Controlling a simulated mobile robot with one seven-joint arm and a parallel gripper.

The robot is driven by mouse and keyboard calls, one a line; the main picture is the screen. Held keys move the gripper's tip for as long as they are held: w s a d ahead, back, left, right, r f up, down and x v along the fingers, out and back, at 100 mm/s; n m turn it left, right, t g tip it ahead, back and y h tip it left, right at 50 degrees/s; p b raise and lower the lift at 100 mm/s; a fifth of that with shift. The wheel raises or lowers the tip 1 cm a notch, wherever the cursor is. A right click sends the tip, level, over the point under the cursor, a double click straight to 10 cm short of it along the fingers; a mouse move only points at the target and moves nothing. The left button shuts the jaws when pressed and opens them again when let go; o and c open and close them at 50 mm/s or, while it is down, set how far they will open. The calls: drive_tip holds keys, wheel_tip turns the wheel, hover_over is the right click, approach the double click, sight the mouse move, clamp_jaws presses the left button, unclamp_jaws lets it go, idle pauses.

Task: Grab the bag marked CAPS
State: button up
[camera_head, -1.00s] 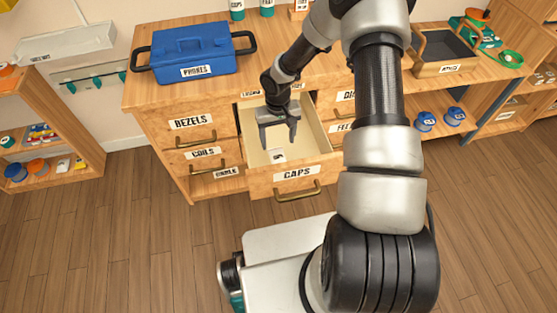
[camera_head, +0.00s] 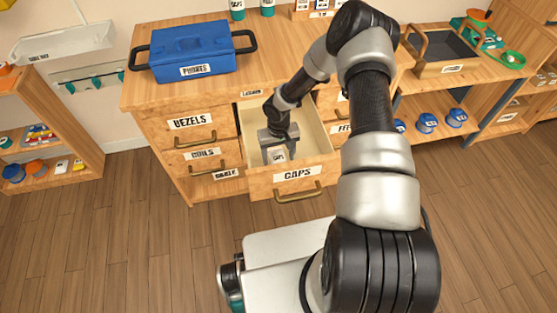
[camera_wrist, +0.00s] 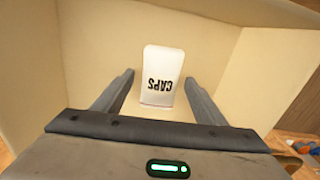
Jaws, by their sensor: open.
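The white bag marked CAPS (camera_wrist: 162,77) lies in the open drawer labelled CAPS (camera_head: 298,176). In the wrist view its lettering appears upside down. In the head view the bag (camera_head: 277,154) shows small between the fingers. My gripper (camera_wrist: 158,90) is open, its two fingers on either side of the bag's lower part with a gap on each side. In the head view my gripper (camera_head: 278,155) is down inside the drawer. Whether the fingers reach the bag's depth is hard to tell.
The drawer's pale walls (camera_head: 315,133) surround my gripper closely. A blue PHONES toolbox (camera_head: 193,52) stands on the cabinet top (camera_head: 285,62). The drawers labelled BEZELS (camera_head: 190,121) and COILS (camera_head: 203,153) at left are shut.

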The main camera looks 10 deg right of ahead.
drive_tip(key=c, duration=1.1)
